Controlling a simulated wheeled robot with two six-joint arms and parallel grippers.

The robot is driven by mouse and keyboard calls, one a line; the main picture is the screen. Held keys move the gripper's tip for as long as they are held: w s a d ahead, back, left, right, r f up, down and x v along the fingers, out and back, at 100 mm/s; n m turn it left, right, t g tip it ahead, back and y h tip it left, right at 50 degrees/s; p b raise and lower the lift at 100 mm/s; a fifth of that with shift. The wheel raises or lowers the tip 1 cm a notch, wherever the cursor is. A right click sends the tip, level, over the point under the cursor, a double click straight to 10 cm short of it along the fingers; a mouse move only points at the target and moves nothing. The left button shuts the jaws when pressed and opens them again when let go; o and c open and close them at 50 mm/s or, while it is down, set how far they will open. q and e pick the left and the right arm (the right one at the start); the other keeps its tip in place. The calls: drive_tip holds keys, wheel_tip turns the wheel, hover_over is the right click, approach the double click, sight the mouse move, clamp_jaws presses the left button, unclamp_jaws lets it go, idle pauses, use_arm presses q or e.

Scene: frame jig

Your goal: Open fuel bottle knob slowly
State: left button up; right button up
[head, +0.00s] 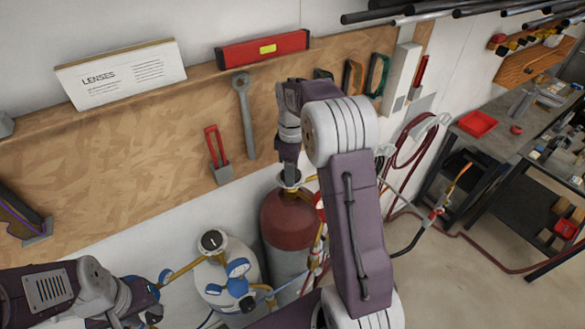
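A dark red fuel bottle (287,222) with a grey lower part stands against the wall at the centre. Its knob (290,178) is on top, partly covered by my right gripper (289,168). That gripper points down onto the knob, but I cannot tell whether it touches it or how far its fingers are apart. My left gripper (146,298) is at the lower left, beside a white bottle (212,270) with a dark knob (211,241) and blue gauges (237,268). Its fingers are not clear.
A wooden wall board (110,165) carries a wrench (245,115), a red-handled tool (216,150) and clamps. Red hoses (410,140) hang at the right. A dark workbench (475,150) stands at far right. The floor in front of it is mostly clear, with a hose across it.

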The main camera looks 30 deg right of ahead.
drive_tip(key=shift+n, duration=0.8)
drive_tip(key=o, duration=1.2)
drive_tip(key=shift+o, duration=0.9)
drive_tip(key=shift+w+a, duration=0.1)
drive_tip(key=shift+a, duration=0.1)
